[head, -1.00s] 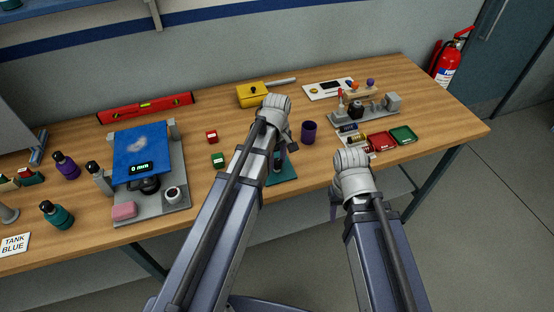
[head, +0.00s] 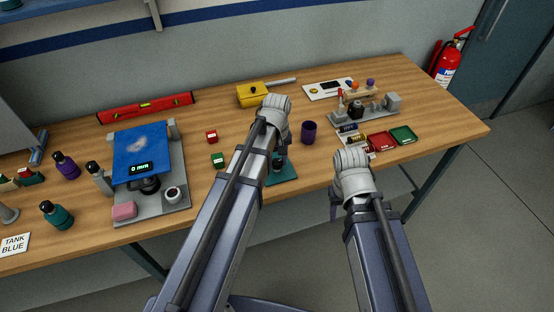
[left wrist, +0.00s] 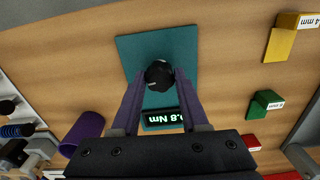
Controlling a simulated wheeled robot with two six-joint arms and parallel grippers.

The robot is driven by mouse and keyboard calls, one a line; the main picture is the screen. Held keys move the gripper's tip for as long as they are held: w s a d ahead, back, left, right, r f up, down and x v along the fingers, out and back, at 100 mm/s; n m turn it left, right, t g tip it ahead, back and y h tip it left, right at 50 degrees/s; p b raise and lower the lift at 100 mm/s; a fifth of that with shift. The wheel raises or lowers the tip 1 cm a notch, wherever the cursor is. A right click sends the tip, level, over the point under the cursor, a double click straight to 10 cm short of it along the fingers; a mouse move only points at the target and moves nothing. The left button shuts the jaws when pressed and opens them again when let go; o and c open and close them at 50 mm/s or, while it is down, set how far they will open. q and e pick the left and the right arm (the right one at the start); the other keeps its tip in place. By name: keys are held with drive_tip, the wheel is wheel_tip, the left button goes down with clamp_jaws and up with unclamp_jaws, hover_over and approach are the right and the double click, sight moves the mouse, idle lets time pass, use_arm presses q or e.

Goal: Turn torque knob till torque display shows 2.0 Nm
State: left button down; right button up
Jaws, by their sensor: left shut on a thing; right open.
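The torque unit is a teal plate (head: 287,176) at the table's front edge, partly hidden behind my left arm. In the left wrist view the plate (left wrist: 128,55) carries a round black torque knob (left wrist: 159,74). My left gripper (left wrist: 159,80) is shut on this knob, one finger on each side. The torque display (left wrist: 160,119) lies between the fingers, partly covered. An 8 and "Nm" show on it, but I cannot read the whole value. My right gripper (head: 336,205) is open and empty in front of the table edge.
A purple cup (head: 309,132) stands right of my left gripper. Red (head: 211,137) and green (head: 218,160) blocks lie to its left. A blue-topped device (head: 143,150) stands further left. Red (head: 382,141) and green (head: 404,135) trays lie beyond my right gripper.

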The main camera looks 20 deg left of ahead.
sight(277, 161)
use_arm(q)
drive_tip(key=m, duration=0.4)
drive_tip(key=shift+m, duration=0.3)
drive_tip(key=m, duration=0.4)
drive_tip(key=shift+m, duration=0.3)
drive_tip(key=shift+c, duration=2.1)
unclamp_jaws()
drive_tip(key=shift+r, duration=0.1)
wheel_tip(277, 161, up, 8)
drive_tip(key=p, duration=0.8)
drive_tip(key=shift+f, duration=0.2)
